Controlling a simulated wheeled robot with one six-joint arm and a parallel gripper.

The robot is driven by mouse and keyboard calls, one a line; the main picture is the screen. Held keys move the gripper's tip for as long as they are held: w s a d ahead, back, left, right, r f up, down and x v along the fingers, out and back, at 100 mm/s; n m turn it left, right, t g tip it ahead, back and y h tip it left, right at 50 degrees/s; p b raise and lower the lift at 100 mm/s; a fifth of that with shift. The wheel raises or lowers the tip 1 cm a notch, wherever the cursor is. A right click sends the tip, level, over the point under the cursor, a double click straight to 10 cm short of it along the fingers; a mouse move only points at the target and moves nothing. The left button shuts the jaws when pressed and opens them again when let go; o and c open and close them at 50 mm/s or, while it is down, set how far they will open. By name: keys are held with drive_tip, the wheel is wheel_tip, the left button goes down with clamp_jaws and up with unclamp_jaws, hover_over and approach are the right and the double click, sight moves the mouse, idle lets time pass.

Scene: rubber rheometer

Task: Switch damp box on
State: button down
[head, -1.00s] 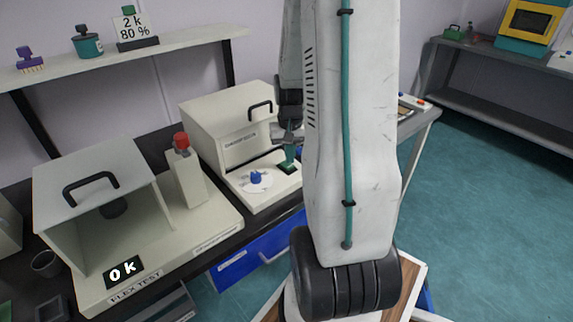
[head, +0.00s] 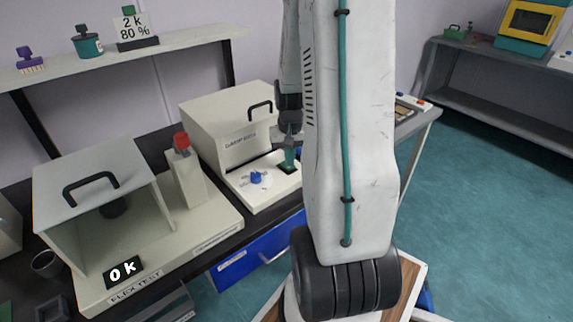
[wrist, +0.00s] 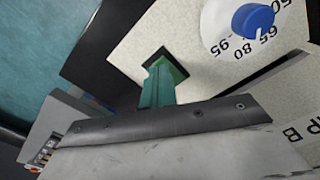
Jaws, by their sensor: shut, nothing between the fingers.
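The damp box (head: 225,125) is a cream machine with a black handle, standing at the back of the bench. Its front ledge carries a white dial with a blue knob (head: 257,178), also large in the wrist view (wrist: 253,19). Right of the dial in the head view is a green switch in a dark frame (wrist: 180,69). My gripper (head: 290,164) is shut and empty, with its teal fingers pointing down at the switch. In the wrist view the fingertips (wrist: 159,64) overlap the switch and hide part of it. I cannot tell whether they touch or press it.
The flex test machine (head: 215,232) with a red button (head: 181,141) stands to the left. A wall shelf (head: 185,40) hangs above. A blue drawer (head: 258,256) is below the bench. Open teal floor (head: 480,220) lies to the right.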

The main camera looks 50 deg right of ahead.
drive_tip(key=shift+f, duration=0.25)
drive_tip(key=shift+r, duration=3.5)
drive_tip(key=s+a+r+n, duration=0.3)
drive_tip(key=s+a+r, duration=0.1)
drive_tip(key=a, duration=0.6)
drive_tip(key=s+a+r+n+t, duration=0.1)
drive_tip(key=s+a+r, duration=0.3)
drive_tip(key=a, duration=0.6)
drive_tip(key=s+a+r+n, duration=0.4)
drive_tip(key=a+r, duration=0.3)
drive_tip(key=a, duration=0.3)
drive_tip(key=shift+s+a+r+n, duration=0.25)
drive_tip(key=shift+s+r+n, duration=0.05)
drive_tip(key=shift+s, duration=0.05)
